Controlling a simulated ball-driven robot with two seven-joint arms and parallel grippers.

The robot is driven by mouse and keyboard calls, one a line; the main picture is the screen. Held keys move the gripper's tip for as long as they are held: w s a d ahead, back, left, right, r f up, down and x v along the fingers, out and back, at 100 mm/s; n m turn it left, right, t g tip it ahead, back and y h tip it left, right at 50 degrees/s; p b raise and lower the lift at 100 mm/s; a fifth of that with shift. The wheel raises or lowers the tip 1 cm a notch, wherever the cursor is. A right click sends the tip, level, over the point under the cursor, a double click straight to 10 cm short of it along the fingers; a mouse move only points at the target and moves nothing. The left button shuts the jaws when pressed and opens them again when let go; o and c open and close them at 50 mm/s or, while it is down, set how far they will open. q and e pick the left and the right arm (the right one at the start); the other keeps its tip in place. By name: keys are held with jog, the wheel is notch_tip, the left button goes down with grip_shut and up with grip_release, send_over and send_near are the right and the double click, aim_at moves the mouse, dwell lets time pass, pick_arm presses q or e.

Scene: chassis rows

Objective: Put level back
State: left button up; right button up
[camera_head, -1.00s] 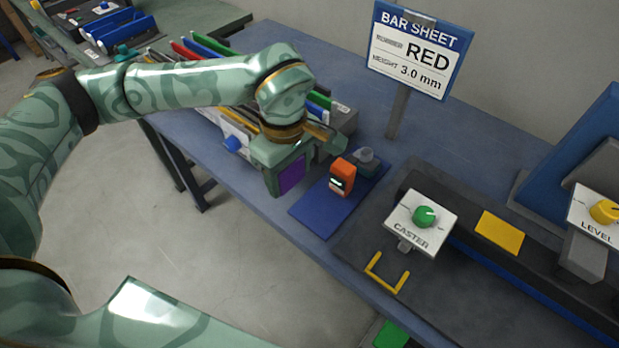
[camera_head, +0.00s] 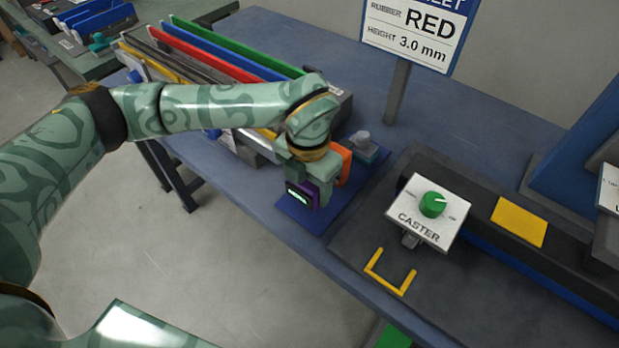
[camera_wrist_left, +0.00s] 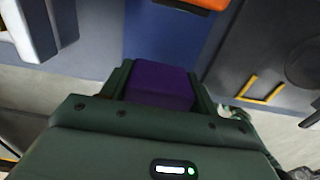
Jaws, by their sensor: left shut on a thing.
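In the left wrist view the purple block (camera_wrist_left: 160,84) sits between the two fingers. It is over the blue mat (camera_head: 345,205); I cannot tell whether it touches the mat. A similar orange device (camera_head: 343,163) stands on the mat just behind my gripper, partly hidden. It shows at the top edge of the left wrist view (camera_wrist_left: 200,3). My right gripper is not in view.
A small grey and teal item (camera_head: 362,146) stands at the mat's back. To the right are the CASTER knob plate (camera_head: 428,215), a yellow bracket (camera_head: 392,275) and a yellow pad (camera_head: 519,221). A rack of coloured bars (camera_head: 235,55) lies behind my arm. A bar sheet sign (camera_head: 412,30) stands behind.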

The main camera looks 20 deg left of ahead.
pick_arm(q)
jog(key=shift+f+b, duration=0.4)
jog(key=shift+f, duration=0.5)
jog(key=shift+r, duration=0.15)
jog(key=shift+p, duration=0.6)
jog(key=shift+f, duration=0.95)
jog(key=shift+f, duration=0.35)
dwell(0.3)
jog(key=o, duration=1.2)
jog(key=shift+o, duration=0.2)
jog(key=shift+r, duration=0.1)
